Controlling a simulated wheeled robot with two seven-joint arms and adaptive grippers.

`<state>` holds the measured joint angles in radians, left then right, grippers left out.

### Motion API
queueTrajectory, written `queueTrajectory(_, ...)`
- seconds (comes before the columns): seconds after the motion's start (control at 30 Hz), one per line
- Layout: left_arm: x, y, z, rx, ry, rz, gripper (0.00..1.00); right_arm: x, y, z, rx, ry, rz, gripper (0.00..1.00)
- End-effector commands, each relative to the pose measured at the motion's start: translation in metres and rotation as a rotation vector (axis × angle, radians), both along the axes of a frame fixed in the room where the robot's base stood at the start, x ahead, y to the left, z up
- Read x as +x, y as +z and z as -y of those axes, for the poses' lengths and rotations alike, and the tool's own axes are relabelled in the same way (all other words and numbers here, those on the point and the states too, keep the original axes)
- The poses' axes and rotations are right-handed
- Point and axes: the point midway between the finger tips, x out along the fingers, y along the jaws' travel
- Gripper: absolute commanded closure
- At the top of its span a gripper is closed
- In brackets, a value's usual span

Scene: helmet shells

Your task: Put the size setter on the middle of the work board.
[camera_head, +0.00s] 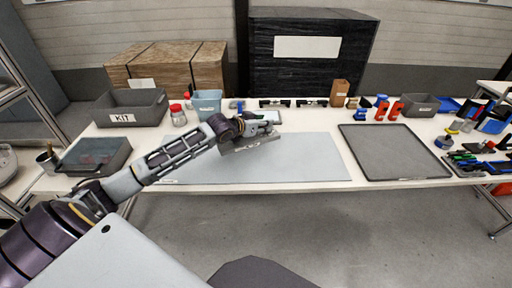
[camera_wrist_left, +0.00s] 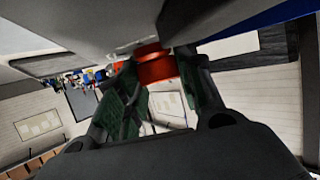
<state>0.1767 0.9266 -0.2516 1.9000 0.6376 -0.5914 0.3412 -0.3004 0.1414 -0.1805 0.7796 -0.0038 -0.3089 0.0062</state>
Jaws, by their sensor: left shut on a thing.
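My left gripper (camera_head: 268,128) is over the back part of this board, reaching in from the left. In the left wrist view its dark fingers (camera_wrist_left: 160,95) are closed on a red-orange piece, which I take to be the size setter (camera_wrist_left: 155,66). The piece is partly hidden by the fingers, and the arm hides it in the head view. My right gripper is in neither view.
A dark grey mat (camera_head: 393,152) lies right of the board. A KIT bin (camera_head: 130,108), a red-capped jar (camera_head: 178,116) and a pale blue bin (camera_head: 207,101) stand at back left. Red clamps (camera_head: 395,111) and tools crowd the right end.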

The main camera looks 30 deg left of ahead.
Motion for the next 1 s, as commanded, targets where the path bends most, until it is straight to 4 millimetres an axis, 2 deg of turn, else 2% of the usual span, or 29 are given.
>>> queueTrajectory(0.3,0.0,-0.036,0.0,0.0,0.0,0.0,0.94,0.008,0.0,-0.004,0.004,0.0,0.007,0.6)
queueTrajectory(0.43,0.0,-0.039,0.0,0.001,0.0,0.001,0.94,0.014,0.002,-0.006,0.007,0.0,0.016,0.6)
queueTrajectory(0.77,0.0,-0.041,0.0,-0.001,-0.001,0.001,0.94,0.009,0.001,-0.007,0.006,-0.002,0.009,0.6)
queueTrajectory(1.0,0.0,-0.066,0.0,-0.001,-0.001,0.0,0.94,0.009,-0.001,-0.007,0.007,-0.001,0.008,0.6)
